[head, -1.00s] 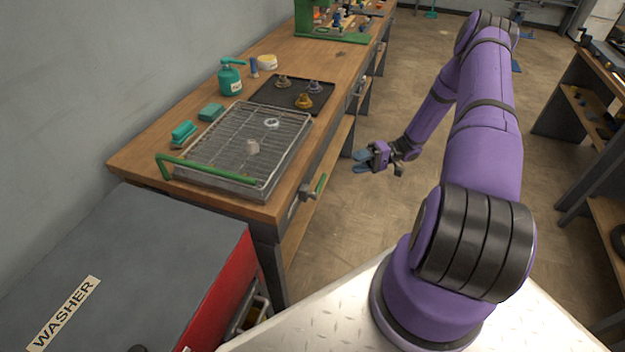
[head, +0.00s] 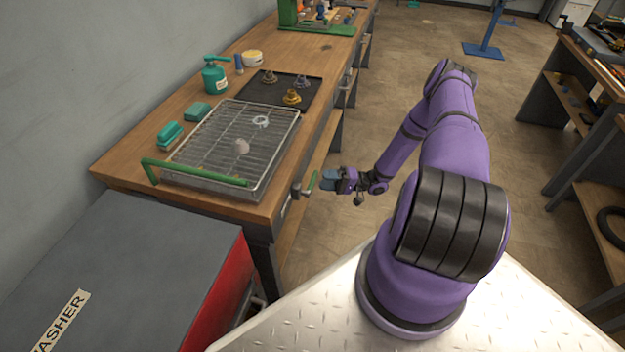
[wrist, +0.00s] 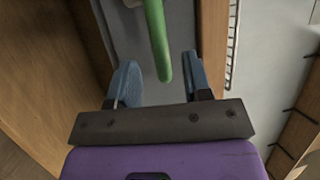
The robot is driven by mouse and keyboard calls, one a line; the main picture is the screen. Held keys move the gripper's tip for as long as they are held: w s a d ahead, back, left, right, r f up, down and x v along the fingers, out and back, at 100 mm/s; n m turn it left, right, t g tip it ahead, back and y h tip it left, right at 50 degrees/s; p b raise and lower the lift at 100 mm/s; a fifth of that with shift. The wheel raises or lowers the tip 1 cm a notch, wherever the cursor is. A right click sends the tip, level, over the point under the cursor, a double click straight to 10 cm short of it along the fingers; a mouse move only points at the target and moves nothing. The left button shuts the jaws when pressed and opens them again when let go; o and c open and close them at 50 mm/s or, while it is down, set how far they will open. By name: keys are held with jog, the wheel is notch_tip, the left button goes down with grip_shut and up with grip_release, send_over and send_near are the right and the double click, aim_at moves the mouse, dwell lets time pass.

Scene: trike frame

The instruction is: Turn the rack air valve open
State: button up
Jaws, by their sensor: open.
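The rack air valve has a green lever handle (head: 311,182) on a metal body (head: 298,191) at the bench's front edge, below the wire rack. In the wrist view the green handle (wrist: 157,40) hangs down from the top, its end between my two blue fingers. My gripper (wrist: 162,82) is open, with a finger on each side of the handle and gaps between them. In the head view my gripper (head: 328,180) is just right of the handle. The valve body is mostly cut off in the wrist view.
The wire rack (head: 205,172) with a green bar (head: 195,171) sits on the wooden bench (head: 120,168). A grey and red washer (head: 130,265) stands at the lower left. A dark tray (head: 262,95) with small parts lies further back. Open floor is to the right.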

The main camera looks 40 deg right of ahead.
aim_at(313, 177)
jog(key=shift+x, duration=2.55)
jog(key=shift+d, duration=0.1)
grip_shut()
